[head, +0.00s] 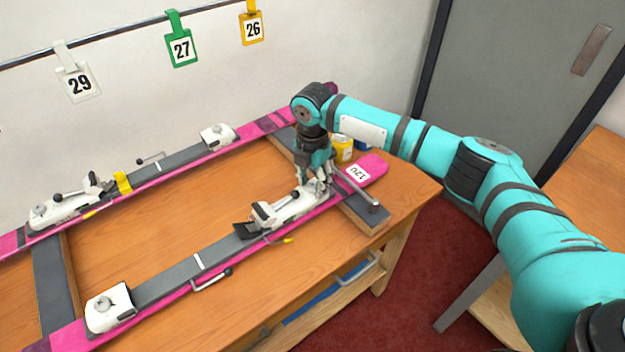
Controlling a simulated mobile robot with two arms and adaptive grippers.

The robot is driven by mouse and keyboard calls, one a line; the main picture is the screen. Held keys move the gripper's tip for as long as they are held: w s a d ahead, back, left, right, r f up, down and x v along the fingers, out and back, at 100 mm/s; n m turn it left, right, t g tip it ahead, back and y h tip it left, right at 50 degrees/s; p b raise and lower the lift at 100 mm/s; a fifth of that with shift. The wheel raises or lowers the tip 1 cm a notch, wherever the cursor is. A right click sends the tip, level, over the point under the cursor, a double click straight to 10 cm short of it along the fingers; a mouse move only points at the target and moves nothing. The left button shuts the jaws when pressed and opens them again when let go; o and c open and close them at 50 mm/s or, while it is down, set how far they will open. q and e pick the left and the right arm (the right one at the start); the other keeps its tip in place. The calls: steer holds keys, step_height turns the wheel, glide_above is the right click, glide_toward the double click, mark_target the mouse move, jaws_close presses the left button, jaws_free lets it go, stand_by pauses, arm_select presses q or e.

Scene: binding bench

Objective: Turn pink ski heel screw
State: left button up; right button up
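The near pink ski (336,199) lies across the bench, with a white number label near its right end. Its white heel binding (290,207) sits toward that end, and its white toe binding (110,308) is at the lower left. My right gripper (317,182) points down at the rear of this heel binding, at or just above it. The heel screw is not visible; the gripper covers that spot. The finger gap is too small and crowded to read. A second pink ski (185,164) lies behind, with its own heel binding (68,207). My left gripper is out of view.
A yellow-labelled jar (342,149) stands close behind my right gripper. The wooden bench (165,225) is bare between the skis. Numbered tags hang on the wall rail.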

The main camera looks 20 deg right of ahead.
jaws_close()
steer(key=shift+r+m+p, duration=0.15)
steer(key=shift+m+p, duration=0.15)
steer(key=shift+p, duration=0.25)
steer(key=m+p, duration=0.5)
steer(key=p, duration=0.1)
steer(key=shift+r+p, duration=0.15)
steer(key=shift+p, duration=0.15)
steer(key=m+p, duration=0.2)
steer(key=m, duration=0.1)
steer(key=shift+m+p, duration=0.4)
steer(key=shift+f+m+p, duration=0.2)
steer(key=shift+m+p, duration=0.6)
steer(key=shift+m, duration=0.3)
